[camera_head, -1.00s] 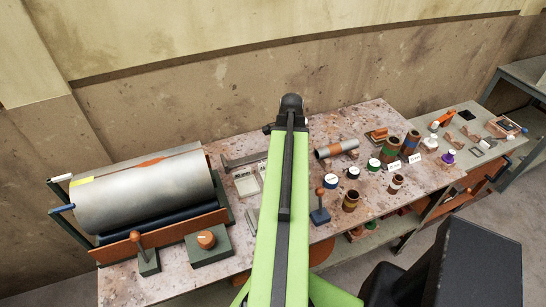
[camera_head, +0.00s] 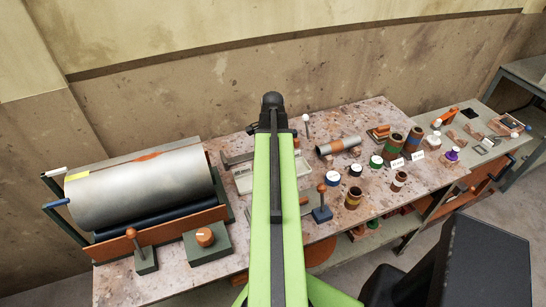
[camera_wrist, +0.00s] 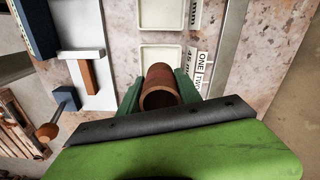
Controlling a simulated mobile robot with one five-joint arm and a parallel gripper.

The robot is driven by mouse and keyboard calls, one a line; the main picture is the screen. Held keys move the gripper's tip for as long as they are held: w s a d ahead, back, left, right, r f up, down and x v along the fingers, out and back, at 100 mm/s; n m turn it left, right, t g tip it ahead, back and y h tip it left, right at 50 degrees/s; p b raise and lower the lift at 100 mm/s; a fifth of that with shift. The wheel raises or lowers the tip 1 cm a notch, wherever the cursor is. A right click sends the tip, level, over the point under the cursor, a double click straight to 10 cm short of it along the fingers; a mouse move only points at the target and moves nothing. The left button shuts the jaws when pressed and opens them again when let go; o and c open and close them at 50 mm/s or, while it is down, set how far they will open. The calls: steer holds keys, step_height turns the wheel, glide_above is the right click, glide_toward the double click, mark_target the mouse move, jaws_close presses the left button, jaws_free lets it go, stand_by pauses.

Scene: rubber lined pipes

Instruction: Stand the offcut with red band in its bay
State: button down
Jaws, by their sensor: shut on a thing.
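My gripper (camera_wrist: 159,92) is shut on a reddish-brown pipe offcut (camera_wrist: 160,76) in the wrist view. Its open end faces the camera, and a green jaw lies on either side. I cannot make out a separate red band on it. Pale shallow bays of a tray (camera_wrist: 157,45) lie beyond the offcut, with printed labels (camera_wrist: 200,68) to their right. I cannot tell the offcut's height above them. In the head view my arm hides the gripper and offcut; parts of the pale tray (camera_head: 243,182) show on both sides of the arm.
A large grey roller (camera_head: 140,195) stands at the left of the table. A blue-based lever (camera_head: 321,205) is close to my arm.

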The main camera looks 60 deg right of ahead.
steer(key=shift+f+b, duration=2.85)
steer(key=shift+f, duration=0.3)
steer(key=shift+f+b, duration=0.4)
steer(key=c, duration=0.7)
jaws_free()
steer(key=shift+c, duration=0.2)
step_height(320, 180, up, 18)
steer(key=p, duration=1.7)
steer(key=shift+f+p, duration=0.2)
steer(key=shift+p, duration=0.1)
